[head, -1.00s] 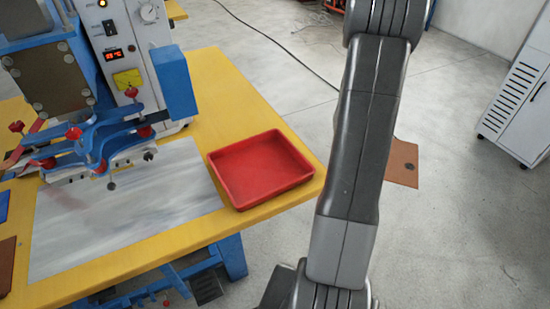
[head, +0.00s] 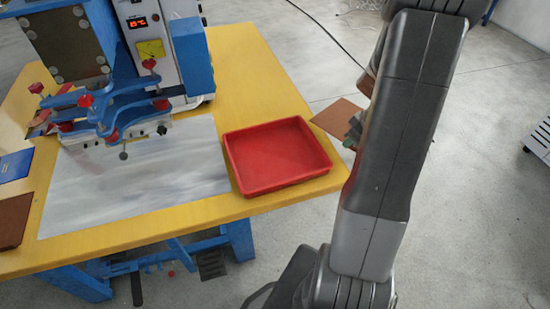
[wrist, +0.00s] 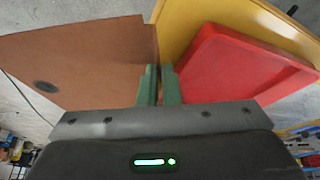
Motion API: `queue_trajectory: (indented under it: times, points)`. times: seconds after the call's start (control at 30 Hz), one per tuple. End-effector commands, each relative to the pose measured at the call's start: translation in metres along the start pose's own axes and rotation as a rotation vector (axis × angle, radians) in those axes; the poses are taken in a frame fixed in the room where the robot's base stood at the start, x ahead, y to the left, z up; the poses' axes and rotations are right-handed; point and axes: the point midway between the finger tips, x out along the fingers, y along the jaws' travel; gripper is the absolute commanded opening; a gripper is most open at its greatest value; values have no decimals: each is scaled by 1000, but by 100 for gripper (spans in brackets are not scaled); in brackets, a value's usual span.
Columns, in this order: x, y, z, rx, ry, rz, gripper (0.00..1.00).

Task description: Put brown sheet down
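The brown sheet (head: 336,117) shows in the head view just right of the red tray, partly hidden behind my arm. In the wrist view the brown sheet (wrist: 85,62) fills the upper left, with its right edge between the two green fingers. My gripper (wrist: 159,85) is shut on that edge and holds the sheet out to one side. In the head view my gripper (head: 355,128) is mostly hidden by my arm. The red tray (head: 275,157) looks empty and sits at the right end of the yellow table; it also shows in the wrist view (wrist: 235,65).
Another brown piece (head: 14,220) and a blue piece (head: 15,165) lie at the table's left. Open floor (head: 480,210) lies to the right.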

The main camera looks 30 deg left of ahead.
Motion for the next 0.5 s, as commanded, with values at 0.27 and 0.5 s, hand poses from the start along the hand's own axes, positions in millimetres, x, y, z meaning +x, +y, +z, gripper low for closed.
queue_trajectory:
  times: [0.27,0.5]
  points:
    - [0,-87,-56,-727,4,-298,0]
    - [-8,-124,-73,-1041,5,-428,0]
